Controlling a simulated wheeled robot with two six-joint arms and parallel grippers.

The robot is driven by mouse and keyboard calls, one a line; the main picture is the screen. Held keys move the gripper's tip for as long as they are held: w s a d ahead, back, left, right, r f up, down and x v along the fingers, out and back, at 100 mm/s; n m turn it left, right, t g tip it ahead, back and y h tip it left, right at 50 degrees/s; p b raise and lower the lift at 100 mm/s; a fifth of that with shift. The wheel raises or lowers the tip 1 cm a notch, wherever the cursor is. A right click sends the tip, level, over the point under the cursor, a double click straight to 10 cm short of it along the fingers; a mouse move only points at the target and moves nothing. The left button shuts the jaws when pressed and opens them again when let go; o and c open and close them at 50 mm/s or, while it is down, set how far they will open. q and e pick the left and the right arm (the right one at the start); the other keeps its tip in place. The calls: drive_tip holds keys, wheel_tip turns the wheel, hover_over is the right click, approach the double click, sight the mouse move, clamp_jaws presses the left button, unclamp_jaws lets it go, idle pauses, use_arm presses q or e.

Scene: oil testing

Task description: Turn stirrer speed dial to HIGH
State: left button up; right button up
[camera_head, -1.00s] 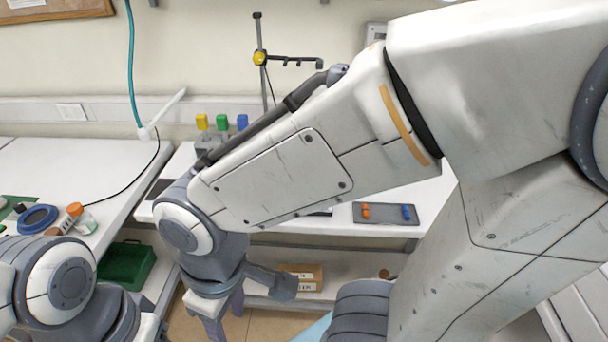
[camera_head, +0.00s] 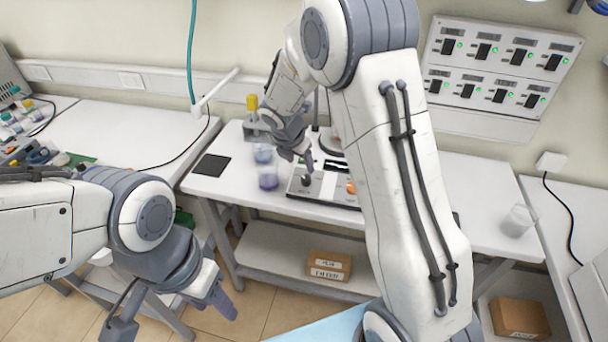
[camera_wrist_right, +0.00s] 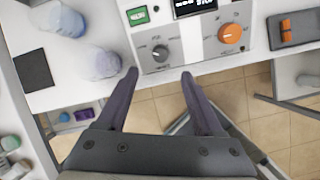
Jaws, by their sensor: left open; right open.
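The stirrer (camera_head: 325,190) is a grey-white box on the middle table. Its front panel, in the right wrist view, has a small dark grey dial (camera_wrist_right: 160,53), a larger orange knob (camera_wrist_right: 230,33), a green switch (camera_wrist_right: 137,15) and a dark display (camera_wrist_right: 195,6). The labels are too small to read. My right gripper (camera_wrist_right: 159,74) is open and empty, its two fingertips just short of the grey dial and on either side of it. In the head view my right gripper (camera_head: 304,161) is close above this dial. My left gripper (camera_head: 170,322) is open and empty at the lower left, away from the stirrer.
Beakers with bluish and purple contents (camera_head: 268,178) stand left of the stirrer. A dark mat (camera_head: 211,165) lies farther left. In the wrist view a tray with orange pieces (camera_wrist_right: 294,32) is to the right. A clear beaker (camera_head: 517,221) stands at the table's right.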

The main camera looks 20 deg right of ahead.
sight(306, 179)
drive_tip(key=x, duration=1)
clamp_jaws()
